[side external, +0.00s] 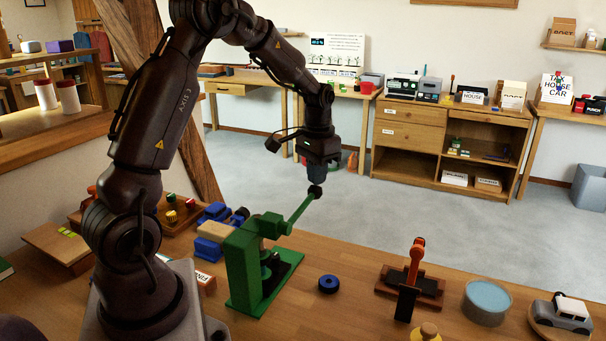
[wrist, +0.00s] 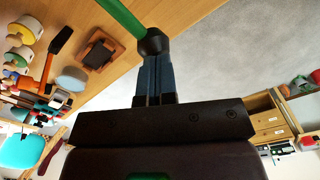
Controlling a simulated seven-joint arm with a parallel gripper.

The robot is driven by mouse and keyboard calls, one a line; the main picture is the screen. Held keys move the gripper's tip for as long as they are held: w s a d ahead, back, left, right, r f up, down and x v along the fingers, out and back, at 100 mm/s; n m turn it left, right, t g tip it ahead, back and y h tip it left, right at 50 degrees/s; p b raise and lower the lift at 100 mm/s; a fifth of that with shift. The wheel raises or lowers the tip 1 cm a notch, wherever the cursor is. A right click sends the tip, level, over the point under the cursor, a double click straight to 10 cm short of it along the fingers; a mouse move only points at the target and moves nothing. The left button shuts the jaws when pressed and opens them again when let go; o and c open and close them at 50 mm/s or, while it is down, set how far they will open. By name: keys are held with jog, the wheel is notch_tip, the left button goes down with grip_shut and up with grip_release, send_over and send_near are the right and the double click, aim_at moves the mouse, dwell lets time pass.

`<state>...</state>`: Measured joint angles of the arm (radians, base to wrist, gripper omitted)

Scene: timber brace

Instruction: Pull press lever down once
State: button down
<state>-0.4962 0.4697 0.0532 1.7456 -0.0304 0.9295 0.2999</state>
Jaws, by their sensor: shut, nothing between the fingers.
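The green press (side external: 245,265) stands upright on the wooden table, with its green lever (side external: 302,207) slanting up to the right. The lever ends in a black knob (side external: 315,191). My gripper (side external: 317,180) is above the table, pointing down, with its fingertips right at the top of the knob. In the wrist view the shut fingers (wrist: 154,80) meet the knob (wrist: 153,42), and the green lever (wrist: 122,14) runs from it to the upper left. The fingers hold nothing between them. Whether they touch the knob or sit just above it, I cannot tell.
A blue ring (side external: 328,284) lies right of the press. An orange-handled tool on a dark wooden base (side external: 430,288), a round blue-grey tin (side external: 487,302) and a toy car (side external: 562,314) stand farther right. Blue and tan items (side external: 213,231) crowd behind the press.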

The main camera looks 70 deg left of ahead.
notch_tip(320, 180, up, 14)
jog(key=shift+f, duration=0.2)
dwell(1.3)
dwell(0.3)
jog(key=s+d+m+t, duration=0.1)
jog(key=s+d+t, duration=0.1)
jog(key=s+d, duration=0.6)
jog(key=s+d+m+t, duration=0.2)
jog(key=s+d, duration=0.6)
jog(key=d, duration=0.5)
jog(key=shift+d+t, duration=0.15)
jog(key=shift+t, duration=0.65)
